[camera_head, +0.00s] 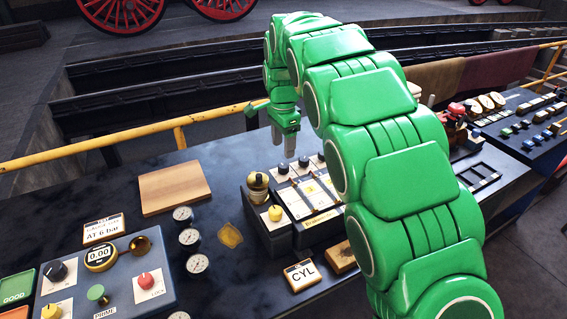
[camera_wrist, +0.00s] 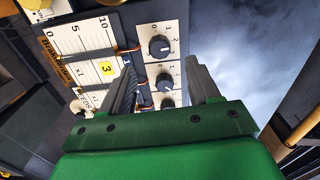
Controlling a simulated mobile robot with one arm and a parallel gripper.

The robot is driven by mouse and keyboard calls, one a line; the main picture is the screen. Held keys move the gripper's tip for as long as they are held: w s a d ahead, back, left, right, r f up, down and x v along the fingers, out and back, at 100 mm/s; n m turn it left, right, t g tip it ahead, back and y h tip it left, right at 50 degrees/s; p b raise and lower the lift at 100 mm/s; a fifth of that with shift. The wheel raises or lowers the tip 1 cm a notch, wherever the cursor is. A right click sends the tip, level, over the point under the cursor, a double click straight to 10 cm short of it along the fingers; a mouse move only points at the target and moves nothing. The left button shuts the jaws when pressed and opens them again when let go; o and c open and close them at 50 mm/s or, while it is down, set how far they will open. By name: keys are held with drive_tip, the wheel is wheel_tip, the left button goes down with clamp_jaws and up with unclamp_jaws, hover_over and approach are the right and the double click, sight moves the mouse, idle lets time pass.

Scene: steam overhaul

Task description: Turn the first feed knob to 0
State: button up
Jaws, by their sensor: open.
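A row of black feed knobs on white numbered plates runs along the back edge of a dark console box (camera_head: 312,232). The three knobs show in the head view (camera_head: 283,168) (camera_head: 303,160) (camera_head: 322,155). In the wrist view one knob (camera_wrist: 159,47) shows clearly between and beyond my fingers, with two more (camera_wrist: 165,82) (camera_wrist: 167,103) lower down. I cannot tell which is the first, nor read their settings surely. My gripper (camera_head: 283,143) hangs fingers down above and behind the row. Its jaws (camera_wrist: 161,62) are open and empty, apart from the knobs.
Numbered slider scales (camera_wrist: 95,60) with copper-coloured pointers lie beside the knobs. A wooden board (camera_head: 173,188) and gauges (camera_head: 189,237) lie further left. A yellow rail (camera_head: 120,141) runs behind.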

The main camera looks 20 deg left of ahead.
sight(283, 166)
wheel_tip(283, 166, down, 7)
drive_tip(key=shift+f, duration=0.2)
idle(0.3)
drive_tip(key=shift+c, duration=0.3)
drive_tip(key=c, duration=1)
